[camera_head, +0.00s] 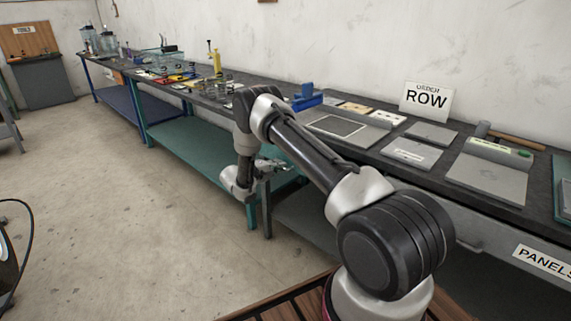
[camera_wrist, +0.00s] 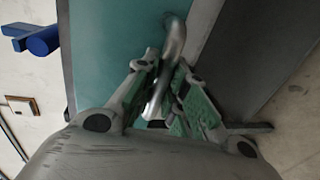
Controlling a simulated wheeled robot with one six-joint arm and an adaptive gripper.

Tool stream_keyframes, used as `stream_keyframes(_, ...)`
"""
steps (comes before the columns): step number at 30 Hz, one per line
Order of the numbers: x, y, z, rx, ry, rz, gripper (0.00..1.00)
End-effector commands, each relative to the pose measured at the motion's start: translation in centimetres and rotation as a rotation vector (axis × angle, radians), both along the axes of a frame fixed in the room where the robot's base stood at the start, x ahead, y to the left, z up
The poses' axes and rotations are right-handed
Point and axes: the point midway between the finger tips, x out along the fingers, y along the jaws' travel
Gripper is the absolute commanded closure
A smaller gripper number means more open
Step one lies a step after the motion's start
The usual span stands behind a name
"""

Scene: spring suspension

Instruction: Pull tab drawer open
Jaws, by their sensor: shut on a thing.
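My gripper (camera_wrist: 164,85) is shut on a curved metal handle (camera_wrist: 174,40) in the wrist view. The handle stands out from a teal surface (camera_wrist: 105,50) behind it, which fits the tab drawer's front, though no label is readable there. In the head view my gripper (camera_head: 268,167) is low in front of the workbenches, near the end of the teal bench. My arm hides much of the bench front there, so I cannot tell how far the drawer is out.
A dark workbench top (camera_head: 450,207) carries plates, a hammer (camera_head: 510,138) and an "ORDER ROW" sign (camera_head: 427,100). A "PANELS" label (camera_head: 542,260) is on the bench front at right. A blue clamp-like object (camera_head: 307,97) stands behind my arm. The concrete floor (camera_head: 130,210) at left is clear.

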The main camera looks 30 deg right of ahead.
Motion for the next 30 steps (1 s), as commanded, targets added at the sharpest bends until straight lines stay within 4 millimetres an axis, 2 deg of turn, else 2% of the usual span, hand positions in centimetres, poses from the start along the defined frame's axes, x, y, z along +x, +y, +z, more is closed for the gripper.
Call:
stream_keyframes(1,-0.4,1.6,0.0,0.0,0.002,0.006,1.0)
stream_keyframes(3,-1.1,3.4,0.0,0.001,0.003,0.007,1.0)
stream_keyframes(12,-4.0,11.3,-0.1,0.0,0.002,0.006,1.0)
stream_keyframes(18,-5.7,15.8,-0.1,0.001,0.001,0.005,1.0)
stream_keyframes(24,-6.9,19.1,-0.1,0.0,0.001,0.003,1.0)
stream_keyframes(30,-7.6,20.9,-0.1,0.001,0.001,0.002,1.0)
